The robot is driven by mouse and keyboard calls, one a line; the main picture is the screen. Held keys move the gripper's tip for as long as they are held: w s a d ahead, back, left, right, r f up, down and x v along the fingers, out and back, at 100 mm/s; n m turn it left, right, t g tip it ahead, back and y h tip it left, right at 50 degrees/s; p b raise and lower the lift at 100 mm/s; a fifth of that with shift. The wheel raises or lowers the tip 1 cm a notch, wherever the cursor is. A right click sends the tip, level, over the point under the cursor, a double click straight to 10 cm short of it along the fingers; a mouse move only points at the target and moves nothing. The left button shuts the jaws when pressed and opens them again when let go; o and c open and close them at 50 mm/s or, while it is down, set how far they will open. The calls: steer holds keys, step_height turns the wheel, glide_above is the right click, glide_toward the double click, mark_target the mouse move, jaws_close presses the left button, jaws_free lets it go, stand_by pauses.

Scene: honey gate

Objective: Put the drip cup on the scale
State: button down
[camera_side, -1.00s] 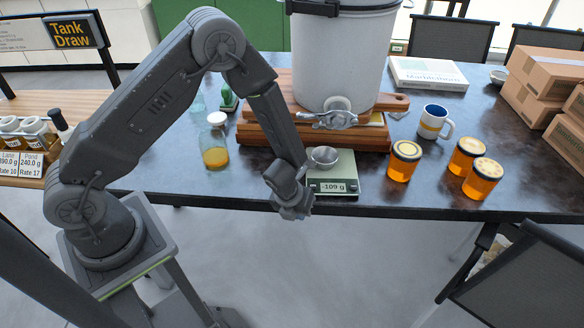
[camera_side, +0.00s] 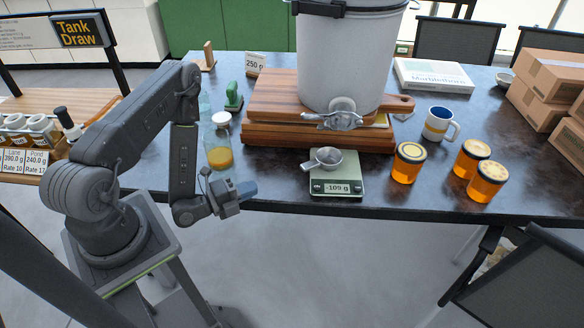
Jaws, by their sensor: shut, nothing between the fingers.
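The drip cup (camera_side: 326,158), a small round metal cup with a short handle, sits on the scale (camera_side: 337,187), on the back part of its plate. The scale is pale green with a display reading -109 g and stands near the table's front edge. My gripper (camera_side: 248,190) is shut and empty, to the left of the scale and apart from it, by the front edge of the table.
A white tank (camera_side: 345,60) with a metal gate (camera_side: 335,121) stands on wooden boards (camera_side: 270,125) behind the scale. A jar of honey (camera_side: 219,155) stands behind my gripper. Several amber jars (camera_side: 407,165) and a mug (camera_side: 437,123) are at right.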

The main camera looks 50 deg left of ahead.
glide_toward(321, 164)
steer(key=w+a, duration=0.2)
steer(key=shift+w+y, duration=0.25)
steer(key=shift+y, duration=0.15)
stand_by(0.3)
steer(key=shift+w+d+f, duration=0.1)
steer(key=shift+w+d, duration=0.1)
steer(key=shift+w, duration=1.1)
